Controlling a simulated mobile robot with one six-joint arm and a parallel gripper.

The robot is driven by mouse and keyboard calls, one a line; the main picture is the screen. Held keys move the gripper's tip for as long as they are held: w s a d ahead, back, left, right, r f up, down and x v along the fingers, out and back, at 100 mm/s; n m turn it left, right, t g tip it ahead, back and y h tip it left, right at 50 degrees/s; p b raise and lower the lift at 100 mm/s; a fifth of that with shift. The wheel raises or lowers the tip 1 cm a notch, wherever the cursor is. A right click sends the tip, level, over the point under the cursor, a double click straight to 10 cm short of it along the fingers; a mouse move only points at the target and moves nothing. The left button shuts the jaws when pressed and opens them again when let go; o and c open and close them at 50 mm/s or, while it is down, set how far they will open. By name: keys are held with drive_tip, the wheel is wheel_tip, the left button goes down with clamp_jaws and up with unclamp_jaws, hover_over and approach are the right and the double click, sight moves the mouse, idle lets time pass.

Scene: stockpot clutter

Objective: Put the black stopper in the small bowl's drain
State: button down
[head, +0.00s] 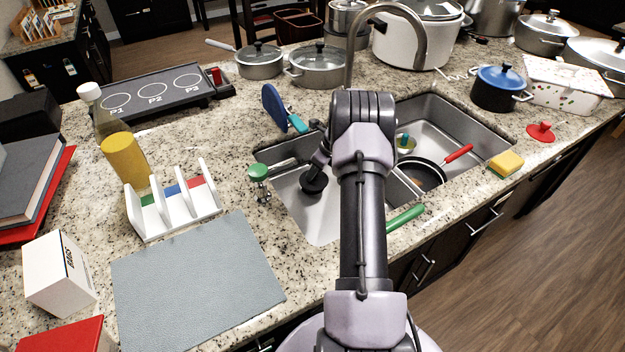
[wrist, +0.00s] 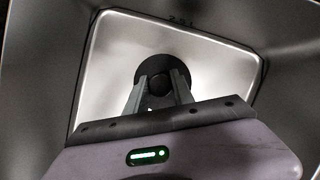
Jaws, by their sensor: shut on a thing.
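The black stopper (head: 313,184) is a dark round disc inside the left sink bowl (head: 325,230), which looks like the smaller one. My gripper (head: 317,170) reaches down into this bowl and is shut on the stopper's middle knob. In the wrist view, the stopper (wrist: 161,59) shows between and beyond my gripper's fingertips (wrist: 159,86), against the bright bowl floor (wrist: 220,75). No drain hole shows; the stopper and gripper may hide it. I cannot tell whether the stopper touches the floor.
The right bowl (head: 460,120) holds a black pan (head: 422,176) with a red handle. The faucet (head: 420,35) arches behind the sink. A green-topped dispenser (head: 259,172) stands at the sink's left edge, and a yellow sponge (head: 507,162) lies right of it. Pots crowd the back.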

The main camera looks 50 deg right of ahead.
drive_tip(key=shift+w+d, duration=0.15)
drive_tip(key=shift+w, duration=0.3)
drive_tip(key=shift+w+f, duration=0.1)
drive_tip(key=shift+f, duration=0.05)
drive_tip(key=shift+f+b, duration=1.05)
drive_tip(key=shift+f, duration=0.65)
drive_tip(key=c, duration=1.1)
unclamp_jaws()
drive_tip(key=shift+r+p, duration=0.3)
drive_tip(key=shift+r, duration=0.1)
drive_tip(key=p+v, duration=0.3)
drive_tip(key=v, duration=0.8)
drive_tip(key=shift+s+r+p, duration=0.2)
drive_tip(key=shift+s+p, duration=0.1)
